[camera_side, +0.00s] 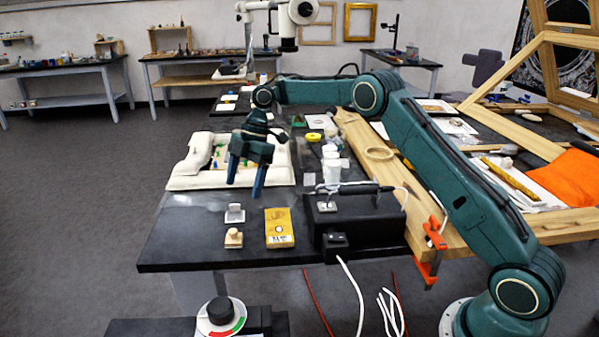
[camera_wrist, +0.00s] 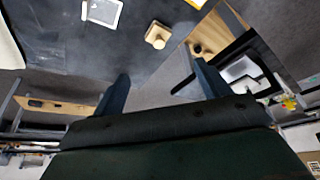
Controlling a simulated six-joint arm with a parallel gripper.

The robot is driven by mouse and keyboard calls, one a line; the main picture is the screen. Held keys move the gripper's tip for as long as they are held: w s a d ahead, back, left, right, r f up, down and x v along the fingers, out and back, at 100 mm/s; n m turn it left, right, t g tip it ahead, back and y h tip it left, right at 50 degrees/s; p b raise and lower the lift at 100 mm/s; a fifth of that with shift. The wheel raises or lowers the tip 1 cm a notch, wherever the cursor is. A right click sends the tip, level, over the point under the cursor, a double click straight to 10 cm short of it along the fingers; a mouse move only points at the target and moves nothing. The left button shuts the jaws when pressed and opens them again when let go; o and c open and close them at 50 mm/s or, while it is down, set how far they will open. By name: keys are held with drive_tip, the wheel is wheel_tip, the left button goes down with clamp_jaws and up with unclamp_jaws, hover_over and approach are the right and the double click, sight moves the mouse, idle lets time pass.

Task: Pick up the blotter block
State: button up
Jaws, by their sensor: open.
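A small wooden block with a knob on top (camera_side: 233,238), which I take to be the blotter block, stands near the front edge of the dark table. It also shows in the wrist view (camera_wrist: 157,35), upper middle, beyond the fingers. My gripper (camera_side: 244,188) is open and empty, its fingers pointing down, above the table and behind the block in the side view. In the wrist view my two fingers (camera_wrist: 160,72) are spread apart, with the block clear of both. Nothing hides the block.
A pale plate-like piece (camera_side: 235,213) lies just behind the block, and a yellow box (camera_side: 279,227) lies to its right. A black case (camera_side: 352,217) stands further right. A white padded tray (camera_side: 190,170) is behind. The table's front left is bare.

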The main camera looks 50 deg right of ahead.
approach(233, 230)
drive_tip(key=shift+x, duration=2.55)
drive_tip(key=shift+s+a, duration=0.1)
drive_tip(key=shift+x, duration=2.5)
drive_tip(key=shift+c, duration=0.3)
drive_tip(key=c, duration=0.9)
